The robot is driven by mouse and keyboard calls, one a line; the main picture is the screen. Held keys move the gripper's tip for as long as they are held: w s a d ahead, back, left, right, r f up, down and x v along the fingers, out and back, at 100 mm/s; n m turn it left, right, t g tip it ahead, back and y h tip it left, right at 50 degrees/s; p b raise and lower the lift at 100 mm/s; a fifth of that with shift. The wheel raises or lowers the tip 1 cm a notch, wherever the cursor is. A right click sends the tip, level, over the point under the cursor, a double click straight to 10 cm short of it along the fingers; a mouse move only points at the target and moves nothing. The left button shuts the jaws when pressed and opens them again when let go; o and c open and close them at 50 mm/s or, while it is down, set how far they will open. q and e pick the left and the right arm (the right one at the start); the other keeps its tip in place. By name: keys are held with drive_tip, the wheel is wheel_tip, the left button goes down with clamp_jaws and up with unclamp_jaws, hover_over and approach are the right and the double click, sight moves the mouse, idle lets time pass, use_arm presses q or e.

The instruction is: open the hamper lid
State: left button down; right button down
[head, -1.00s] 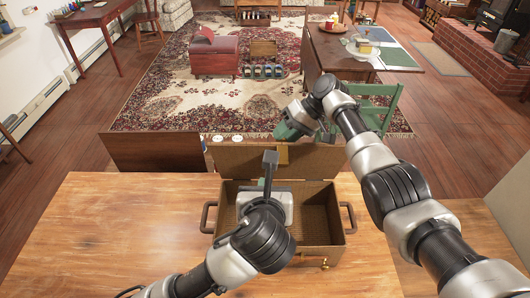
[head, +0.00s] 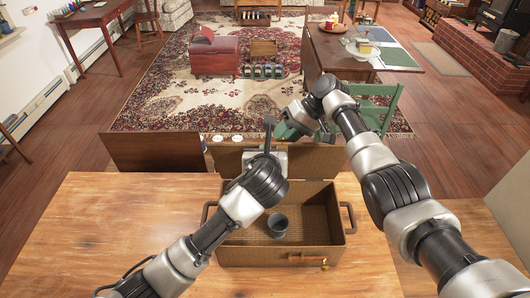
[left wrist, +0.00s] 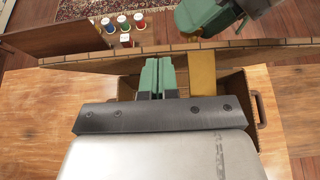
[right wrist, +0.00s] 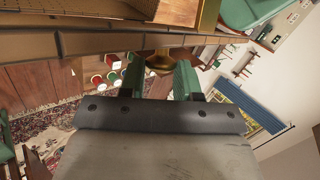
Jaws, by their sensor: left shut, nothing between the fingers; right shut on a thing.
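The brown wicker hamper (head: 240,255) stands on the wooden table with its mouth open. Its lid (head: 318,162) stands raised at the back, roughly upright. My right gripper (right wrist: 158,85) is at the lid's upper edge, its green fingers around a brass-coloured piece (right wrist: 158,62); its fingertips are mostly hidden in the head view. My left gripper (left wrist: 158,75) is shut and empty, with its fingers in front of the lid's inner face, beside a yellow strap (left wrist: 203,75). From the frames I cannot tell whether it touches the lid.
A dark grey cup (head: 278,226) stands inside the hamper. The hamper has side handles, one at the right (head: 349,217). The wooden table (head: 110,225) is clear on the left. A green chair (head: 385,105) stands behind the right arm.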

drive_tip(key=shift+f, duration=0.15)
use_arm(q)
drive_tip(key=shift+w+r, duration=0.3)
drive_tip(key=shift+w, duration=0.55)
use_arm(e)
drive_tip(key=shift+f, duration=0.1)
drive_tip(key=c, duration=0.8)
unclamp_jaws()
use_arm(q)
drive_tip(key=shift+s, duration=0.1)
